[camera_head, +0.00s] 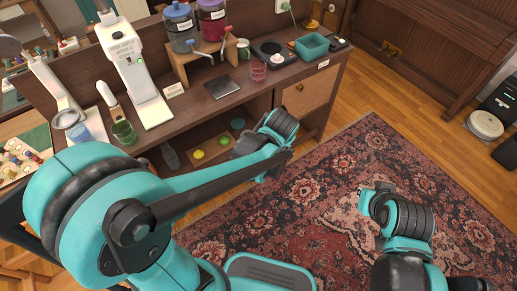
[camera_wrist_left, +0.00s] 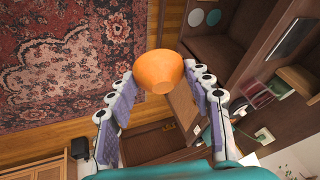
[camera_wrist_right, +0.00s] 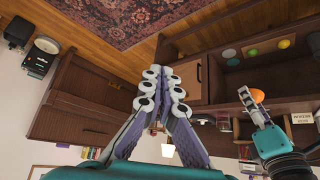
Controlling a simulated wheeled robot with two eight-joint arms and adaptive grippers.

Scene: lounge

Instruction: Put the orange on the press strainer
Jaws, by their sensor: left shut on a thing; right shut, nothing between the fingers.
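The orange (camera_wrist_left: 158,70) is held between the fingertips of my left gripper (camera_wrist_left: 160,88); it looks like a half with a flat side. In the right wrist view the orange (camera_wrist_right: 258,95) shows at the tip of my left gripper (camera_wrist_right: 258,108). In the head view my left arm hides the orange and the fingers, in front of the cabinet. What looks like the press (camera_head: 50,85) stands at the left end of the counter, with a round grey strainer-like part (camera_head: 67,119) low on it. My right gripper (camera_wrist_right: 162,70) is shut and empty, above the rug.
The wooden counter (camera_head: 205,115) holds a white machine (camera_head: 135,75), a green jar (camera_head: 123,132), drink dispensers (camera_head: 180,27), a dark tablet (camera_head: 222,87) and a pink glass (camera_head: 258,70). A lower shelf holds yellow and green round things (camera_head: 198,154). The rug (camera_head: 320,205) is clear.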

